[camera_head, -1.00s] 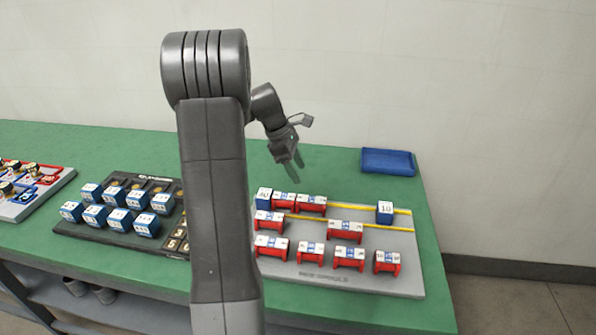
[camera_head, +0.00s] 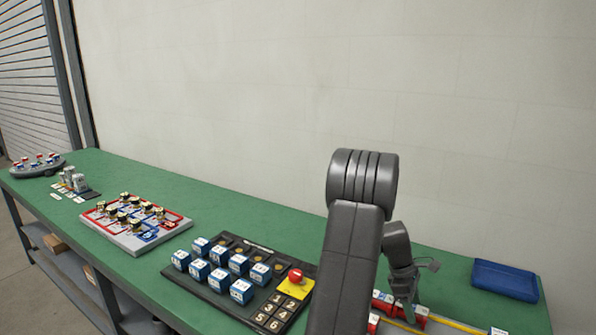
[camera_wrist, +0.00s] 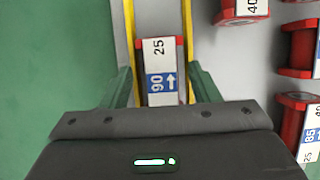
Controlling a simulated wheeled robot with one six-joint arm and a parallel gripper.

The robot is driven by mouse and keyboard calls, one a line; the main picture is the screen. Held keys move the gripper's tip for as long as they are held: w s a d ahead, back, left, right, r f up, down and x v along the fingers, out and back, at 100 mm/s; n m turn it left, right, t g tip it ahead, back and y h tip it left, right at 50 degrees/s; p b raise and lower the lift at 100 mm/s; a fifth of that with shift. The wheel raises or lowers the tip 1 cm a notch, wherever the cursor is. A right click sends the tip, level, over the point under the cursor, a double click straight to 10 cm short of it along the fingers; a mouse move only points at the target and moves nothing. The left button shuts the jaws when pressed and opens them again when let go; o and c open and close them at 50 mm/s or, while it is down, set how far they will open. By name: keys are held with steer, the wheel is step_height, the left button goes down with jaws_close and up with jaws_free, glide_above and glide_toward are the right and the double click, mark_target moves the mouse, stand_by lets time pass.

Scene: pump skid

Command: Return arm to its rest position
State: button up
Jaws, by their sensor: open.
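My arm (camera_head: 349,255) reaches over the right part of the green bench. My gripper (camera_head: 408,305) points down at the board with the red blocks. In the wrist view my gripper (camera_wrist: 160,80) is open with nothing clamped between its fingers.
More red blocks (camera_wrist: 242,10) lie to the right. A blue tray (camera_head: 504,280) sits at the back right. Left are a dark board (camera_head: 190,284) with blue cubes and a red button (camera_head: 295,276), and a white-and-red board (camera_head: 128,238). A pale wall stands behind.

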steer(key=shift+r, duration=1.55)
steer(key=shift+a, duration=0.1)
steer(key=shift+f, duration=0.1)
